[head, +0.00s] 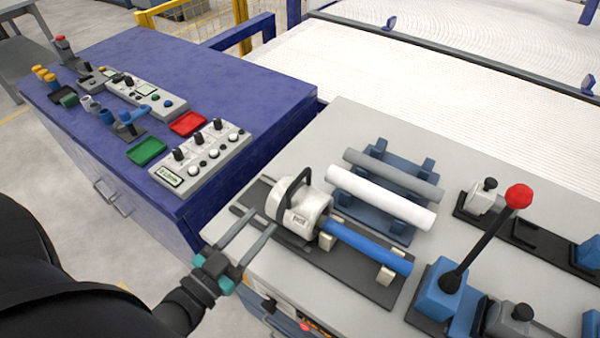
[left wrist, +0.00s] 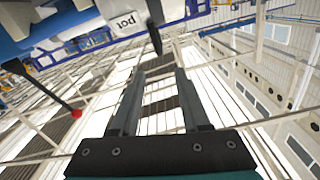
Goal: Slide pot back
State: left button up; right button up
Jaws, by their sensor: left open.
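The pot (head: 303,212) is a white cylinder with a black handle (head: 287,191) and a "pot" label. It sits on a dark rail base (head: 345,277) at the near left of the grey table, against the left end of a blue pipe (head: 370,246). My left gripper (head: 262,219) is open and empty, just left of the pot and apart from it. In the left wrist view the two fingers (left wrist: 157,75) are spread with nothing between them. The pot's label (left wrist: 125,20) shows at the top there, beside the dark handle. My right gripper is in neither view.
A white pipe (head: 380,197) and a grey pipe (head: 394,174) lie on a blue rack behind the pot. A red-knobbed lever (head: 518,196) stands to the right. A blue cabinet (head: 270,105) with control panels is at the left. A small clear strip of grey table lies left of the rail.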

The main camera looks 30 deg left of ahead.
aim_at(293, 187)
pick_arm(q)
jog(key=w, duration=0.4)
jog(key=w+d, duration=0.1)
jog(key=w, duration=0.4)
jog(key=w+d, duration=0.1)
jog(key=w, duration=0.4)
jog(key=shift+w+d, duration=0.1)
jog(key=shift+w, duration=0.05)
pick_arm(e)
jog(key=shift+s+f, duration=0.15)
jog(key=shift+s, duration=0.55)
pick_arm(q)
grip_shut()
dwell(0.4)
